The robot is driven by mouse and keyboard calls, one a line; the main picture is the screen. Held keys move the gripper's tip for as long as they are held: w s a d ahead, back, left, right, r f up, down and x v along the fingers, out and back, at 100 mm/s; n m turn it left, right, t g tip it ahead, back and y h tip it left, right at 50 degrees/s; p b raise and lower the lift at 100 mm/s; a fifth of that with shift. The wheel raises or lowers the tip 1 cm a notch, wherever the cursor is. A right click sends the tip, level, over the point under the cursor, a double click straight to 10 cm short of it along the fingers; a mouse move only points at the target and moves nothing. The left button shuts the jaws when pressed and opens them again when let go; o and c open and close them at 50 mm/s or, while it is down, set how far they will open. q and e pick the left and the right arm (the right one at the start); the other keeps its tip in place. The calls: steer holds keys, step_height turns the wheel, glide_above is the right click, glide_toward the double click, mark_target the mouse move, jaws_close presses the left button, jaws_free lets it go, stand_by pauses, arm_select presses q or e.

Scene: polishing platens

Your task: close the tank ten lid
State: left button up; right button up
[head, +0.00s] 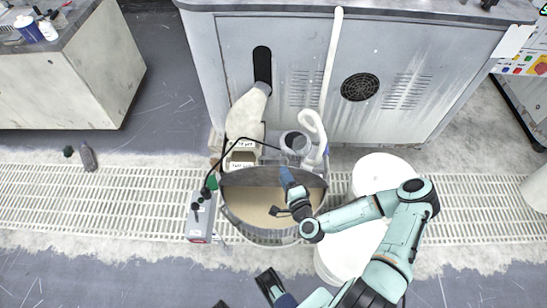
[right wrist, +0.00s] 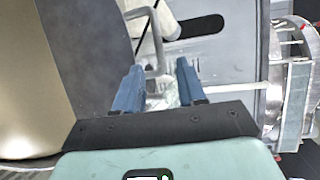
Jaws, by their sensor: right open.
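The round tank (head: 262,213) stands on the floor grating, with a tan surface showing inside its rim. A grey lid panel (head: 250,178) is raised along its back side; it also shows in the right wrist view (right wrist: 85,45). A grey metal loop handle (right wrist: 158,45) shows ahead of my right gripper, between the lines of its fingers. My right gripper (head: 287,178) is open at the raised panel, and its blue fingers (right wrist: 157,88) stand apart; contact with the handle cannot be told. My left gripper (head: 268,284) is partly seen at the bottom edge, its jaws unclear. No tank number is readable.
A grey control box (head: 200,217) with a black cable stands left of the tank. White round drums (head: 385,170) stand to its right under my right arm. A white hose (head: 312,125) and small labelled boxes (head: 243,158) are behind it, before the grey cabinet (head: 400,50).

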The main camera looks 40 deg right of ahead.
mark_target(274, 157)
arm_select(q)
steer(key=w+f, duration=0.1)
steer(key=w+a+f+t+b, duration=0.1)
steer(key=w, duration=0.1)
steer(key=shift+a+f+b, duration=0.1)
steer(key=shift+b, duration=0.2)
arm_select(e)
steer(key=x, duration=1)
steer(key=shift+c, duration=0.3)
steer(key=shift+f, duration=0.1)
jaws_close()
